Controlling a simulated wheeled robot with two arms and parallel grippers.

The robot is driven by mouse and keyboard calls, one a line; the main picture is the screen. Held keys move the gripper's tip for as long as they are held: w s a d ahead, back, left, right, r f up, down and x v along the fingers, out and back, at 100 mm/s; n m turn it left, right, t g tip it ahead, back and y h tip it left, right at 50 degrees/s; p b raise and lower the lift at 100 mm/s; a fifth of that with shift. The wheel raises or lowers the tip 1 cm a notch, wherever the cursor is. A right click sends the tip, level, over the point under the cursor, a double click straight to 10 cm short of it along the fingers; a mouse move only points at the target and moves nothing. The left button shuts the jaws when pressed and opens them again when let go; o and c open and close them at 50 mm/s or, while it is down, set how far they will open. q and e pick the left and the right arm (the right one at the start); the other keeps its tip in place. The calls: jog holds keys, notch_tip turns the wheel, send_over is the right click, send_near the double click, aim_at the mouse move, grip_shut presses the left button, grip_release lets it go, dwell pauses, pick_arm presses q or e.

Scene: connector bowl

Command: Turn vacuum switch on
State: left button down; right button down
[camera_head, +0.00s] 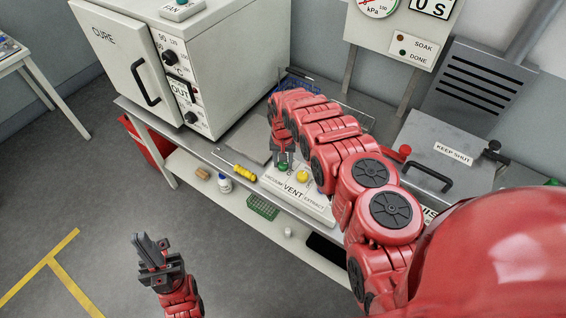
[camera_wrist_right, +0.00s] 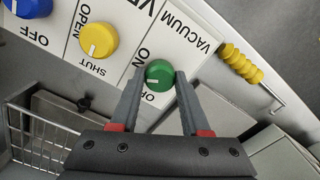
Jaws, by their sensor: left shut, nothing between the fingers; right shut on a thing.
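The vacuum switch is a green knob (camera_wrist_right: 160,74) on a white panel (camera_wrist_right: 188,32) marked VACUUM, with ON and OFF lettered beside it. A pale mark on the knob points to the left in the right wrist view. The knob also shows in the head view (camera_head: 283,167) below my right gripper (camera_head: 284,152). In the right wrist view my right gripper (camera_wrist_right: 159,80) is shut on the knob, one finger on each side. My left gripper (camera_head: 152,241) is shut and empty, low over the floor and away from the panel.
Beside the green knob are a yellow vent knob (camera_wrist_right: 98,40) and a blue knob (camera_wrist_right: 33,8). A white oven (camera_head: 215,65) stands at the left of the bench, and a KEEP SHUT box (camera_head: 440,150) at the right.

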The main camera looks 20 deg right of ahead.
aim_at(283, 163)
jog(key=m+b, duration=0.3)
jog(key=shift+f+m, duration=0.15)
jog(key=shift+m, duration=0.25)
jog(key=shift+m+b, duration=0.5)
jog(key=shift+m, duration=0.3)
jog(key=shift+c, duration=1.9)
grip_release()
jog(key=shift+r, duration=0.2)
jog(key=shift+r, duration=0.2)
notch_tip(283, 163, up, 5)
jog(key=b, duration=0.2)
jog(key=shift+w+b, duration=0.1)
jog(key=shift+b, duration=0.2)
notch_tip(283, 163, up, 12)
jog(key=p, duration=1.1)
jog(key=shift+p, duration=0.4)
